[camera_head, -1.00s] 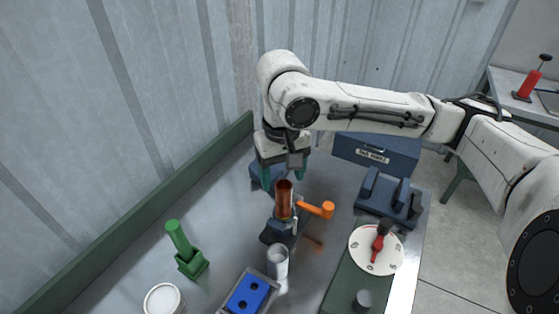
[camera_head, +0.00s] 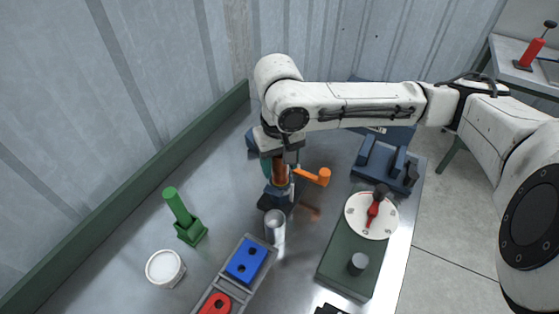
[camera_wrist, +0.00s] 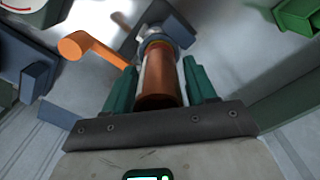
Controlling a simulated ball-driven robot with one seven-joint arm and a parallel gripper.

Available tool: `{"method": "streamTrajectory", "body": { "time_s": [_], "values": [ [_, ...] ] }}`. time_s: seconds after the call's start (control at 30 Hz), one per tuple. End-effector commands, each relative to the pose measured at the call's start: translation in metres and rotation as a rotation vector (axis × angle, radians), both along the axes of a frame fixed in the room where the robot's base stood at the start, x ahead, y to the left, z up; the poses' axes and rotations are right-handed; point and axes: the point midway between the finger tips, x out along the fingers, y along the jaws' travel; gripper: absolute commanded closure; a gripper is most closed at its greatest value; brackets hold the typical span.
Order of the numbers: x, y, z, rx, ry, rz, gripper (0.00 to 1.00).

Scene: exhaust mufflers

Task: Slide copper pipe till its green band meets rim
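The copper pipe (camera_head: 280,170) stands upright in a dark clamp (camera_head: 277,197) with an orange lever (camera_head: 314,177). In the wrist view the pipe (camera_wrist: 158,85) lies between the two teal fingers of my gripper (camera_wrist: 158,66). Narrow gaps seem to show on both sides, so the fingers look open around it. In the head view my gripper (camera_head: 278,166) is lowered over the pipe's upper part and hides some of it. I cannot make out the green band. A grey metal cylinder (camera_head: 275,228) with a rim stands just in front of the clamp.
A green holder with a green rod (camera_head: 188,229) and a white round tin (camera_head: 164,268) stand left. A tray with blue and red blocks (camera_head: 233,279) lies in front. A dial box (camera_head: 352,262) and a dark blue fixture (camera_head: 385,165) stand right. Bare table lies left of the clamp.

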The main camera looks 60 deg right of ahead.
Motion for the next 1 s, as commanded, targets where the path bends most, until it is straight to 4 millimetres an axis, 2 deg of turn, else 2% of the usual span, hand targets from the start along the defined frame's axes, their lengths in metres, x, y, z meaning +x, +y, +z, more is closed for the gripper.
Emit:
{"method": "streamTrajectory", "body": {
  "time_s": [0.07, 0.53, 1.0],
  "values": [
    [0.0000, 0.0000, 0.0002, 0.000, 0.000, 0.000, 0.52],
    [0.0002, -0.0001, 0.0003, -0.001, -0.001, 0.000, 0.97],
    [0.0005, -0.0002, 0.0051, 0.000, -0.002, 0.000, 0.98]
  ]
}}
